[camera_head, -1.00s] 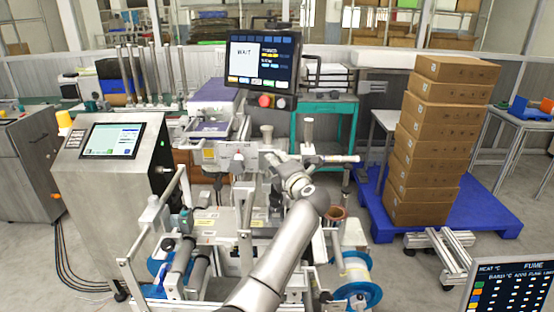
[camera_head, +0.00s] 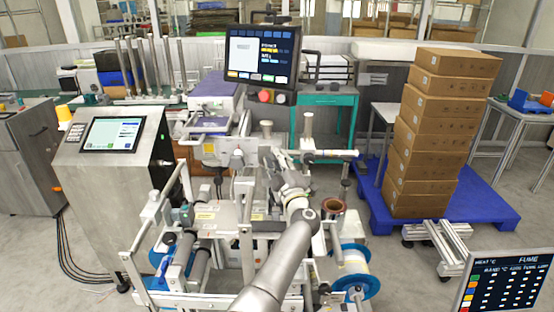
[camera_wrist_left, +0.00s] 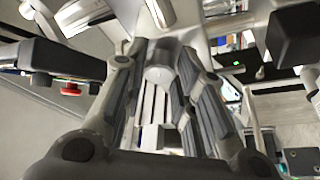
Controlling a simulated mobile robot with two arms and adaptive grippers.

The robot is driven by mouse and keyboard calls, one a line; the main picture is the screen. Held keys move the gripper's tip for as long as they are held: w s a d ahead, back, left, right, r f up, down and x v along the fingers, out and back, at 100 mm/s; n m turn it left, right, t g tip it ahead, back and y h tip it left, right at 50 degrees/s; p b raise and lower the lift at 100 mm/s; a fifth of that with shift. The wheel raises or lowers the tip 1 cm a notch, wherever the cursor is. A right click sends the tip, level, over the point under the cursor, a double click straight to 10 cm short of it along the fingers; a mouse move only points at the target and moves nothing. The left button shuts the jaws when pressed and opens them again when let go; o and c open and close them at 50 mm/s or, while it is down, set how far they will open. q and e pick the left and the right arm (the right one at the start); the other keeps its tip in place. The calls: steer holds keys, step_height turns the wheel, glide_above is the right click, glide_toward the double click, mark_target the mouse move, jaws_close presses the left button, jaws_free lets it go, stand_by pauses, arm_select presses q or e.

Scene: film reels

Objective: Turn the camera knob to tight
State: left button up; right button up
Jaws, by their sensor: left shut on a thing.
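My left gripper (camera_head: 270,158) reaches over the middle of the labelling machine (camera_head: 232,215). In the left wrist view its two dark-padded fingers (camera_wrist_left: 158,85) are closed around a pale grey, round-ended knob (camera_wrist_left: 160,75), with the end of the knob showing between the pads. In the head view the gripped knob is hidden behind or within the gripper, and its turn position cannot be read. The camera that the knob belongs to cannot be clearly told apart from the machine's brackets. My right gripper is not in view.
A monitor (camera_head: 262,54) stands behind the machine, with a red button (camera_head: 265,96) under it. A steel console with a screen (camera_head: 112,137) is at the left. Stacked cartons (camera_head: 424,140) stand on a blue pallet (camera_head: 485,208) at the right. Posts and rollers crowd the gripper.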

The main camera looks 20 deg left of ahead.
arm_select(q)
steer(key=shift+f+m, duration=0.2)
steer(key=shift+m, duration=0.6)
steer(key=shift+t, duration=0.4)
steer(key=o, duration=1)
steer(key=shift+o, duration=0.2)
steer(key=shift+r, duration=0.1)
